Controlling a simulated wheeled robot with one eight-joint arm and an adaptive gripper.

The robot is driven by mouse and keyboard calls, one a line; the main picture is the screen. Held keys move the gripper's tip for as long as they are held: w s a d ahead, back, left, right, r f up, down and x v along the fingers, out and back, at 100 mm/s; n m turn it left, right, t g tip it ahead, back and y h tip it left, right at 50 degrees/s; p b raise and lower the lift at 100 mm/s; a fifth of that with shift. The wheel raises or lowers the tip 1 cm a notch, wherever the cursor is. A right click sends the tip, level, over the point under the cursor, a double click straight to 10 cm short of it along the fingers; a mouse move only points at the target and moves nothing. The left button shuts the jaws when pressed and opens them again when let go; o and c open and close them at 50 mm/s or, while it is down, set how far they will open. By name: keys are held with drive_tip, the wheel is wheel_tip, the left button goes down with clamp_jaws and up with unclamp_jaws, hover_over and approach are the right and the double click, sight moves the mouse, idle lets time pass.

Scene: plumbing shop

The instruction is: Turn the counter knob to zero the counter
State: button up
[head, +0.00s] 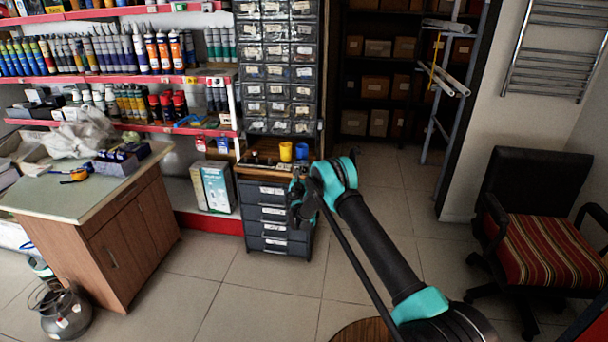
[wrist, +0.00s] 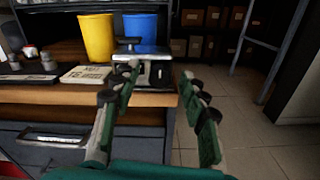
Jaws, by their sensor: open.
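A small metallic device with a dark front, which looks like the counter (wrist: 150,68), sits at the right front of the wooden top in the wrist view. Its knob cannot be made out. My gripper (wrist: 160,78) is open and empty. Its two green and dark fingers point toward the device, the left one overlapping its left part in the picture and the right one beside its right end. I cannot tell whether they touch it. In the head view my gripper (head: 299,186) is in front of the drawer cabinet's top, and the counter is not clearly visible there.
Yellow (wrist: 97,38) and blue (wrist: 141,30) cups stand behind the device. A lettered white plate (wrist: 86,75) and small weight-like pieces (wrist: 48,61) are to its left. The grey drawer cabinet (head: 265,215) is below. Open tiled floor lies to the right, before an office chair (head: 540,230).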

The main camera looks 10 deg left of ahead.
clamp_jaws()
drive_tip(key=shift+m, duration=0.4)
drive_tip(key=m, duration=0.3)
drive_tip(key=shift+m, duration=0.3)
drive_tip(key=m, duration=0.4)
drive_tip(key=shift+f+m, duration=0.1)
drive_tip(key=shift+m, duration=0.2)
drive_tip(key=m, duration=0.4)
drive_tip(key=shift+d+m, duration=0.1)
drive_tip(key=shift+m, duration=2.4)
drive_tip(key=shift+f, duration=0.1)
